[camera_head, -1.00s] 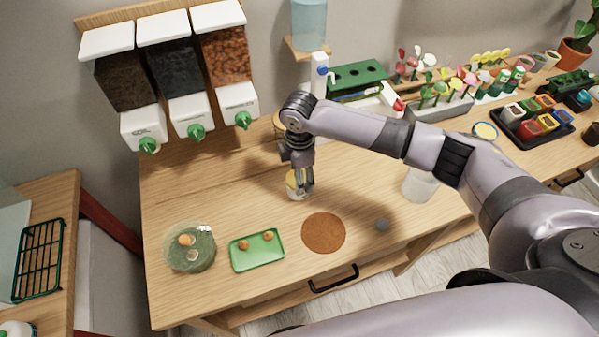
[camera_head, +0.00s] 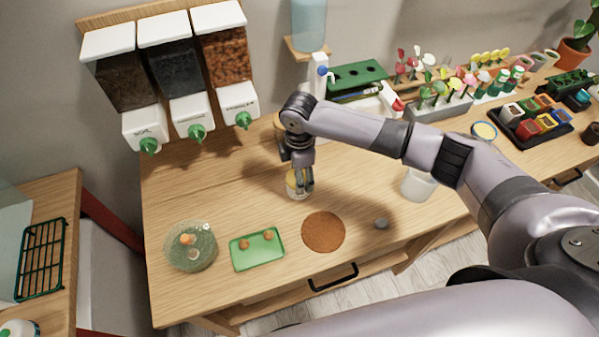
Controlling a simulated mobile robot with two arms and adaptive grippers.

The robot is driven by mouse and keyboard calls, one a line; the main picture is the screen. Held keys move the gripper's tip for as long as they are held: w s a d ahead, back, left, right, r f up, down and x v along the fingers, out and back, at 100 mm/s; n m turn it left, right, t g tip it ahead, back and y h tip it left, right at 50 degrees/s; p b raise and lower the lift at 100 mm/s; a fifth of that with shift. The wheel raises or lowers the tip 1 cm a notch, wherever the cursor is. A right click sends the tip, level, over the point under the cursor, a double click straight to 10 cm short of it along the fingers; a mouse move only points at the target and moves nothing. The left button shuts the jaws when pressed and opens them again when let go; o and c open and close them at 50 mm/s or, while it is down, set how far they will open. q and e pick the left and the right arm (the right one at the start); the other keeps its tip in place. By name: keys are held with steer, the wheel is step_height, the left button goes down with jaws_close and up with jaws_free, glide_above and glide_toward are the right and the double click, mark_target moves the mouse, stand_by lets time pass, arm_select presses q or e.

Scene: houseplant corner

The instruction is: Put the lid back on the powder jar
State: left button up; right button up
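My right gripper (camera_head: 304,187) points down over a small pale jar (camera_head: 294,193) with a yellow patch at its top, near the middle of the wooden table. Its fingers cover the jar's right side. They look close together, and I cannot tell whether they touch the jar or hold anything. I cannot make out a separate lid, nor whether the yellow is powder or a cover. My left gripper is not in view.
A brown round mat (camera_head: 323,232), green tray (camera_head: 257,250), glass bowl (camera_head: 190,246) and grey stone-like piece (camera_head: 381,224) lie in front. A white cup (camera_head: 418,184) stands right. Dispensers (camera_head: 186,75) hang back left. The table's left middle is clear.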

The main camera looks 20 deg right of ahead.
steer(key=o, duration=1)
steer(key=shift+c, duration=0.2)
steer(key=o, duration=0.5)
step_height(320, 180, up, 5)
steer(key=p, duration=0.5)
steer(key=shift+r+p, duration=0.95)
steer(key=shift+r, duration=0.1)
